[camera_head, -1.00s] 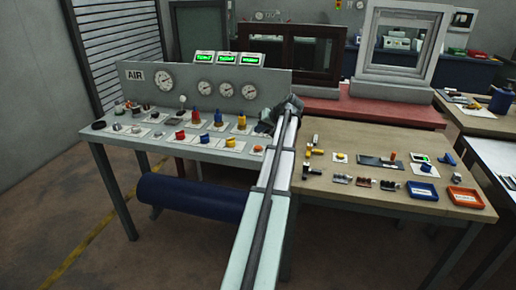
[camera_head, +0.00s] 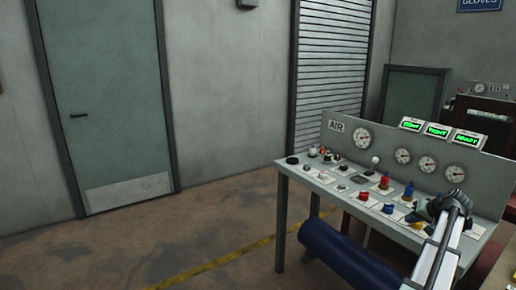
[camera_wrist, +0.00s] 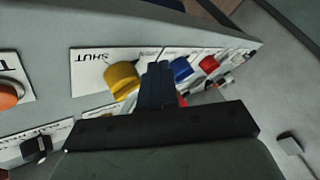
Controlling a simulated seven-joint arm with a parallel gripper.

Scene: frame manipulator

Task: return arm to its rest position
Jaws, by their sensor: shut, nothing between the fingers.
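My gripper (camera_wrist: 160,82) shows in the wrist view as dark fingers, closed together with nothing between them. It is over the control bench, just right of a yellow knob (camera_wrist: 121,78) that sits by a label reading SHUT, upside down in this view. I cannot tell whether the fingers touch the knob. In the head view my arm reaches in from the lower right, and its end is over the right part of the bench (camera_head: 283,215).
A gauge panel (camera_head: 385,150) marked AIR stands behind several coloured knobs. A blue cylinder (camera_head: 345,258) hangs below the bench. Blue (camera_wrist: 181,69) and red (camera_wrist: 208,64) knobs lie beyond the fingers. The floor before the green door (camera_head: 100,95) is clear.

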